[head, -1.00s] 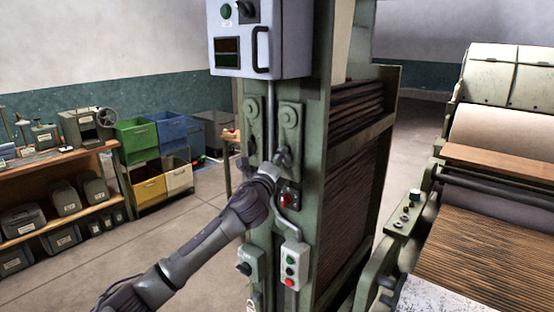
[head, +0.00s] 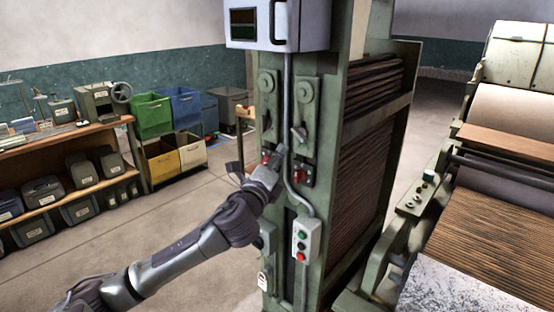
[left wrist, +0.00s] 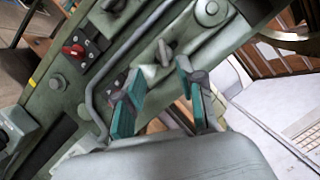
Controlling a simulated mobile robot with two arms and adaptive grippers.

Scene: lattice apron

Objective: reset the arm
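My left arm reaches in from the left in the head view, and my left gripper (head: 276,158) is in front of the green machine column (head: 340,150), just below a small lever handle (head: 299,135). The left wrist view shows its two teal fingers apart with nothing held, so the gripper (left wrist: 160,75) is open. The grey lever handle (left wrist: 166,50) is ahead of the fingertips there, seemingly apart from them. A red switch (head: 304,180) is right of the gripper, and a red knob (left wrist: 74,50) shows in the left wrist view. My right gripper is out of view.
A grey control box (head: 278,22) is above on the column. A push-button box (head: 306,240) and a conduit are below. A large roller machine (head: 490,230) stands at right. A shelf (head: 65,135) and coloured bins (head: 152,115) stand at left, with open floor between.

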